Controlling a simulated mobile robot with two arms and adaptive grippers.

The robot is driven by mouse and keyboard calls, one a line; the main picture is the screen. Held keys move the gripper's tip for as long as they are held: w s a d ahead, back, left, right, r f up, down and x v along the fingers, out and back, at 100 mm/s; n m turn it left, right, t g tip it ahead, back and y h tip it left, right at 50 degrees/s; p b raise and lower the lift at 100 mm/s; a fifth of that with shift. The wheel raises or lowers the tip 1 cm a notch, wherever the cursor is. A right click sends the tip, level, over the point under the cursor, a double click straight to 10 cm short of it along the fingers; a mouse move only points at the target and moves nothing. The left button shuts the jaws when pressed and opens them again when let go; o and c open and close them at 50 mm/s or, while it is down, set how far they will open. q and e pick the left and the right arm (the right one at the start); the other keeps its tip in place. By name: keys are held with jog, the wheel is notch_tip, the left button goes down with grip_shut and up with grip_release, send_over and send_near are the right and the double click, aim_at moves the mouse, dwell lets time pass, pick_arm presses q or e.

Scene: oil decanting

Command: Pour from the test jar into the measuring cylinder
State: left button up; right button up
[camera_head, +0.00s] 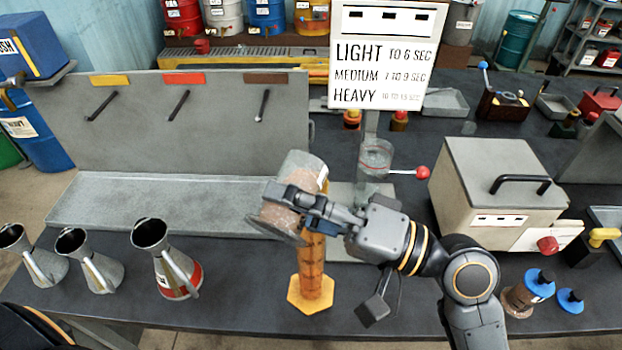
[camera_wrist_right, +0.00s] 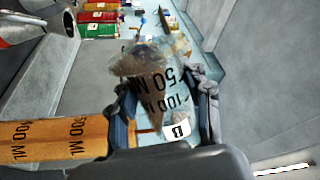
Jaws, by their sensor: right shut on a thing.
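The test jar (camera_head: 303,168), clear with brownish contents, is gripped by my right gripper (camera_head: 290,208) and held tilted above the table. In the right wrist view the jar (camera_wrist_right: 155,85) shows 50 and 100 ML marks between the two fingers of the right gripper (camera_wrist_right: 165,110). The orange measuring cylinder (camera_head: 312,268) stands upright on its yellow hexagonal foot, directly below and behind the jar. Its top is hidden by the jar and gripper. The cylinder (camera_wrist_right: 55,140) lies across the left of the wrist view with 500 ML marks. Whether liquid is flowing cannot be told. My left gripper is not seen.
Several metal pouring cans (camera_head: 165,262) stand at the left front. A grey rack (camera_head: 190,205) is behind them. A sign board (camera_head: 386,50) stands behind the gripper, and a grey box with a black handle (camera_head: 500,185) is at the right.

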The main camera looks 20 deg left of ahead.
jog(key=shift+w+r+m+t+p, duration=0.15)
jog(key=shift+r+m+t+p, duration=0.25)
jog(key=shift+m+p, duration=0.75)
jog(key=shift+w+r+m+t+p, duration=0.2)
jog(key=shift+r+m+p, duration=0.3)
jog(key=shift+m+p, duration=0.6)
jog(key=shift+w+r+m+t+p, duration=0.15)
jog(key=shift+r+m+t+p, duration=0.25)
jog(key=shift+m+p, duration=0.75)
dwell(2.1)
